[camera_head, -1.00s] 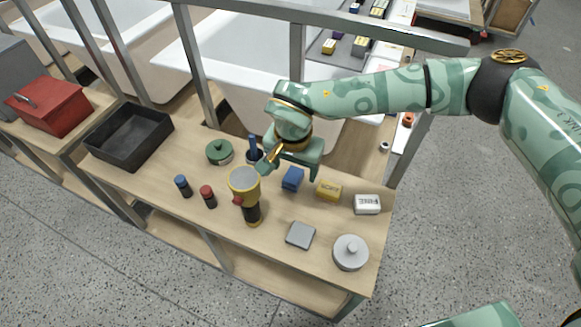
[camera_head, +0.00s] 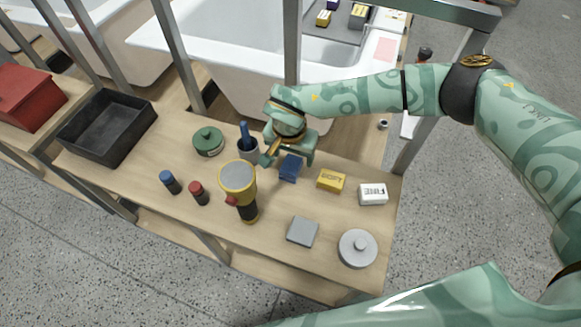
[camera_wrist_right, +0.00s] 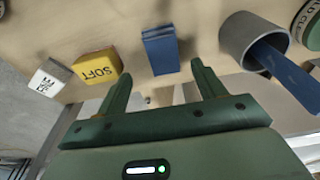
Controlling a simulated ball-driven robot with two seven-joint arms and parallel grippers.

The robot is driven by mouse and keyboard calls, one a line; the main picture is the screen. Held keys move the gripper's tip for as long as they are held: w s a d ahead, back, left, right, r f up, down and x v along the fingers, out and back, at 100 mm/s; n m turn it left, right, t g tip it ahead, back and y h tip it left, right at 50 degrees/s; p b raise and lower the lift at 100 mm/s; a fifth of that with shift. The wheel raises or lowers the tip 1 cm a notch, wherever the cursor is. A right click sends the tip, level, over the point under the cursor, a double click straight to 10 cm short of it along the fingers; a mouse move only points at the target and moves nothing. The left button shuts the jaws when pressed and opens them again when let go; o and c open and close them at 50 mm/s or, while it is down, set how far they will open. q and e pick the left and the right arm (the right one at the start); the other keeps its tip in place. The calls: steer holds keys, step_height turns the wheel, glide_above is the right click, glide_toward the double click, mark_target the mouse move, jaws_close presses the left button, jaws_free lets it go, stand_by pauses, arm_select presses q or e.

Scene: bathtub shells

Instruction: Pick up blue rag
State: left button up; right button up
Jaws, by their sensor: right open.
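The blue rag (camera_head: 290,169) is a small folded block lying on the wooden workbench (camera_head: 270,215). It also shows in the right wrist view (camera_wrist_right: 160,50), upper middle. My right gripper (camera_head: 287,160) is open, at the rag's back edge in the head view. In the right wrist view its two green fingers (camera_wrist_right: 158,76) point toward the rag, which shows between and beyond their tips. Nothing is between the fingers. Whether a finger touches the rag cannot be told. My left gripper is not in view.
A grey cup with a blue tool (camera_head: 247,150) stands left of the rag; a yellow SOFT block (camera_head: 331,180) and white FINE block (camera_head: 373,194) lie right. A yellow-black tool (camera_head: 240,190) stands in front. A metal frame and bathtub shells (camera_head: 220,70) are behind the bench.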

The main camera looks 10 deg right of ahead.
mark_target(291, 165)
steer(key=f, duration=0.1)
steer(key=f+b, duration=0.1)
steer(key=f, duration=0.1)
steer(key=f+b, duration=0.1)
steer(key=f, duration=0.1)
steer(key=shift+w+a+f, duration=0.15)
steer(key=shift+w+f, duration=0.1)
steer(key=shift+w, duration=0.1)
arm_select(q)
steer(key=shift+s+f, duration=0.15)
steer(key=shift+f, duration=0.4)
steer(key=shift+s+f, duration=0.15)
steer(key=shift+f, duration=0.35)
arm_select(e)
steer(key=shift+r, duration=0.2)
steer(key=c, duration=1.1)
steer(key=shift+o, duration=0.2)
